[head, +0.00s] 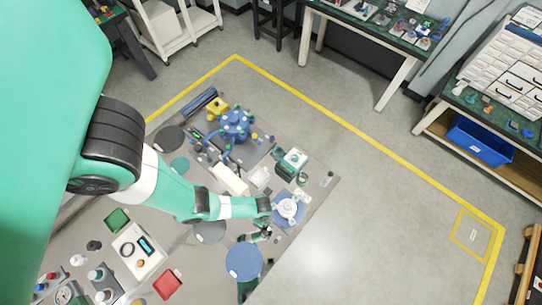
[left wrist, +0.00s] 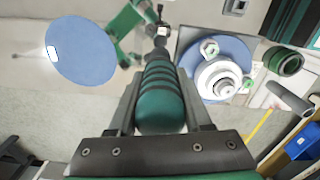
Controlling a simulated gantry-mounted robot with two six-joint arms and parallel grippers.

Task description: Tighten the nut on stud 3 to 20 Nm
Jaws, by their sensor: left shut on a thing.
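My left gripper (left wrist: 163,104) is shut on a green ribbed handle (left wrist: 161,88), which looks like that of a torque wrench. The dark, narrow far end of the tool (left wrist: 160,32) points away from the gripper. A pale round flange with a raised stepped centre (left wrist: 220,80) sits on a blue disc to the right of the tool, apart from the handle. A hex nut (left wrist: 209,48) shows at its upper left edge. In the head view the flange (head: 289,209) lies just right of my left wrist. Stud numbers cannot be read. My right gripper is not in view.
A plain blue disc (head: 244,261) lies near the flange; a blue multi-port body (head: 236,124) stands farther back. A dark green ring (left wrist: 285,62) is right of the flange. Floor right of the table is clear.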

